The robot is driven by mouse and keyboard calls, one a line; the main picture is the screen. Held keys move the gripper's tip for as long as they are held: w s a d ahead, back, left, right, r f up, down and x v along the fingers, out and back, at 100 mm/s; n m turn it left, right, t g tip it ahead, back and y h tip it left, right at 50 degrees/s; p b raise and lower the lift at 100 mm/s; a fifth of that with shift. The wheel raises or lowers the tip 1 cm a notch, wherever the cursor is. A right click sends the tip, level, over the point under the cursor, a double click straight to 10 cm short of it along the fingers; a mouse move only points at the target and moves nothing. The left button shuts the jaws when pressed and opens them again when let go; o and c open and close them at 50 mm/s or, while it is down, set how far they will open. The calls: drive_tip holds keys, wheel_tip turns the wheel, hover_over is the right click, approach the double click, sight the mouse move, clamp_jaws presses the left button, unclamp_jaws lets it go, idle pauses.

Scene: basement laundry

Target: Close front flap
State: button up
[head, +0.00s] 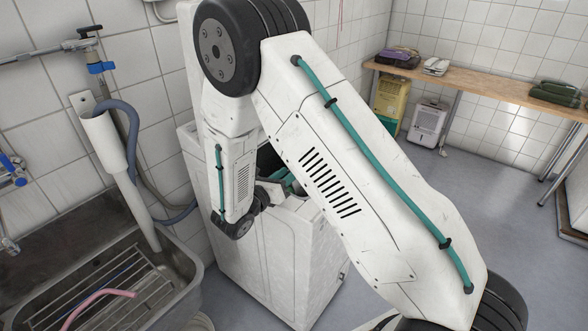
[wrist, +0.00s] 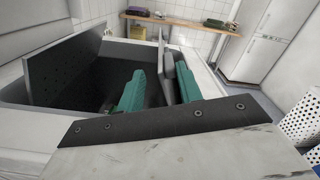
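The top-loading washing machine (head: 262,255) stands by the left wall with its top open. In the wrist view, one dark perforated flap (wrist: 66,70) stands raised on the left, the wall side of the dark drum opening (wrist: 98,88). A narrow grey panel (wrist: 161,58), seen nearly edge-on, stands at the right side; it looks like the front flap. My gripper (wrist: 157,82) has its teal fingers apart, one left of this panel and one right of it. I cannot tell whether either finger touches it. In the head view, my arm hides most of the opening.
A metal sink (head: 170,262) with a grey drain hose (head: 130,135) is at the left. A wooden bench (head: 480,88) with folded items runs along the back wall. A white fridge (wrist: 262,42) and a white perforated basket (wrist: 303,122) show at the right. The floor right of the machine is clear.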

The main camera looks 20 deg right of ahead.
drive_tip(key=shift+v, duration=1.55)
